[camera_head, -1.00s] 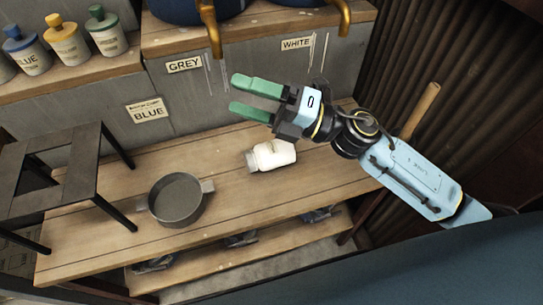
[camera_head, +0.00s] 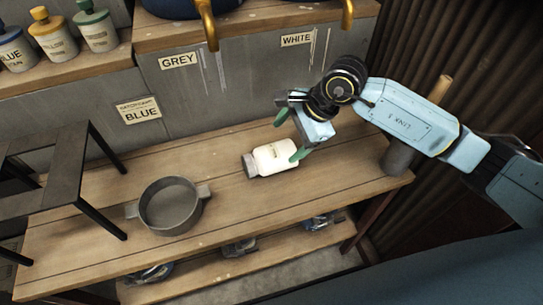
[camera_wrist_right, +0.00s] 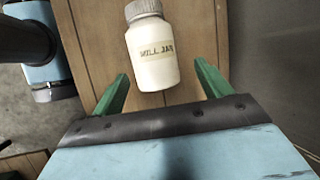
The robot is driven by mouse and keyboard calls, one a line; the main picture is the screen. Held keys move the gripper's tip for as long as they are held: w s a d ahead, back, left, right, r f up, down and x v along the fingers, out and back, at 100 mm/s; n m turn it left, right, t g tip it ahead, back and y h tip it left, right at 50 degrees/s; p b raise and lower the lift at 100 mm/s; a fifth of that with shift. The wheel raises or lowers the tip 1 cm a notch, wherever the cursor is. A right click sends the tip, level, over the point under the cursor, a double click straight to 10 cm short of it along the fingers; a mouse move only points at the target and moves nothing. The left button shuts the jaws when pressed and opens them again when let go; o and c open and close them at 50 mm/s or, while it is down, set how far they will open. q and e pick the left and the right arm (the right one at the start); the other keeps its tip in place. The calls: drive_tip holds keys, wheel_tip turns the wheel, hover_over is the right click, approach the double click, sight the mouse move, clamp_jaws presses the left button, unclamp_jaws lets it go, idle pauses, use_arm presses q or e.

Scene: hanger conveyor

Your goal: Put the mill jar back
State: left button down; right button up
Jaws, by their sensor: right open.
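The mill jar (camera_head: 272,158) is a white bottle with a grey lid and a label. It lies on its side on the wooden bench, its lid pointing left in the head view. In the right wrist view the mill jar (camera_wrist_right: 153,52) lies ahead of the fingertips, its label readable and its base near the gap between them. My right gripper (camera_head: 291,137) is above the jar's base end, pointing down, with green fingers. It also shows in the wrist view (camera_wrist_right: 160,85), open and empty. My left gripper is not in view.
A grey round pan (camera_head: 170,206) with side handles sits left of the jar on the bench (camera_head: 225,215). A dark metal stand (camera_head: 62,165) is at the left. Capped bottles (camera_head: 54,34) stand on the upper shelf. A grey cylinder (camera_head: 397,158) stands at the bench's right end.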

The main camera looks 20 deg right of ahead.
sight(279, 149)
drive_tip(key=b+x, duration=0.1)
drive_tip(key=x, duration=0.6)
drive_tip(key=shift+s+a+f, duration=0.1)
drive_tip(key=shift+s+a, duration=0.05)
drive_tip(key=shift+a, duration=0.05)
drive_tip(key=shift+a+f, duration=0.15)
drive_tip(key=shift+f, duration=0.15)
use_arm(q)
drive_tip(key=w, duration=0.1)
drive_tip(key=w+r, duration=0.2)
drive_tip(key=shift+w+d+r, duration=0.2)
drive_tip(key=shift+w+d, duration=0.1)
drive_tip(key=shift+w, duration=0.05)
